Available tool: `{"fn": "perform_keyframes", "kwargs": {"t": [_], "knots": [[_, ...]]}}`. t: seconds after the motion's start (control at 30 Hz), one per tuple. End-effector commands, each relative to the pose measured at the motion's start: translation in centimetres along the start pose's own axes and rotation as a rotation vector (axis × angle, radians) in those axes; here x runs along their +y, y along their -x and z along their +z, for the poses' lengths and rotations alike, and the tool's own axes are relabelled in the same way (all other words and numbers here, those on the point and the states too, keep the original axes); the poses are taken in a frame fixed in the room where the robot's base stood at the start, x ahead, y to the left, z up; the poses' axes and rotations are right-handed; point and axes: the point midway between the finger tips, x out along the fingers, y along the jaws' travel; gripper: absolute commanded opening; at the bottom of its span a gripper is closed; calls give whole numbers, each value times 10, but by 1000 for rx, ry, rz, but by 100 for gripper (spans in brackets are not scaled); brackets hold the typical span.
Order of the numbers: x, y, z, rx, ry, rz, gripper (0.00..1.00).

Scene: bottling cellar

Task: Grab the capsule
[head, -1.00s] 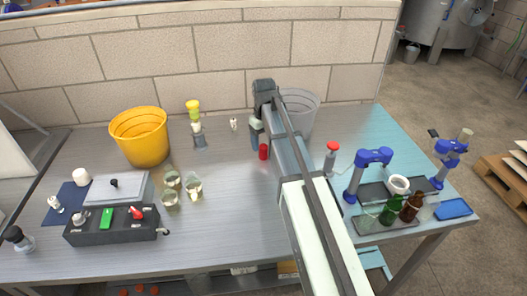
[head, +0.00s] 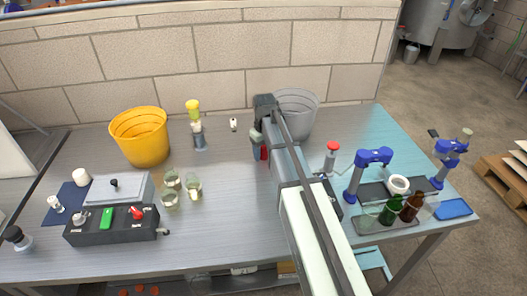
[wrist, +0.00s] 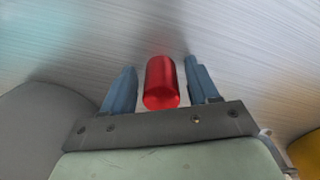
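The capsule is a small glossy red cylinder (wrist: 161,82) on the brushed metal table. In the wrist view it lies between the two blue-grey fingers of my gripper (wrist: 160,88). My gripper is open. In the head view my gripper (head: 259,148) is low over the table, and only part of the red capsule (head: 264,153) shows beside the fingers. The rest of it is hidden.
A grey bucket (head: 298,112) stands close behind and right of my gripper. A red-topped bottle (head: 331,158) and a blue capping stand (head: 370,160) are to the right. Glass jars (head: 193,188) and a yellow bucket (head: 140,136) are left. Bare table lies between the jars and my gripper.

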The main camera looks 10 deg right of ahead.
Motion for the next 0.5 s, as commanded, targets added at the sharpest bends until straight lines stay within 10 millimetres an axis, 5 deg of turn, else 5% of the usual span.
{"fn": "perform_keyframes", "kwargs": {"t": [0.23,0.5], "knots": [[0,0,0,0,0,0,36],[0,0,0,0,0,0,35]]}}
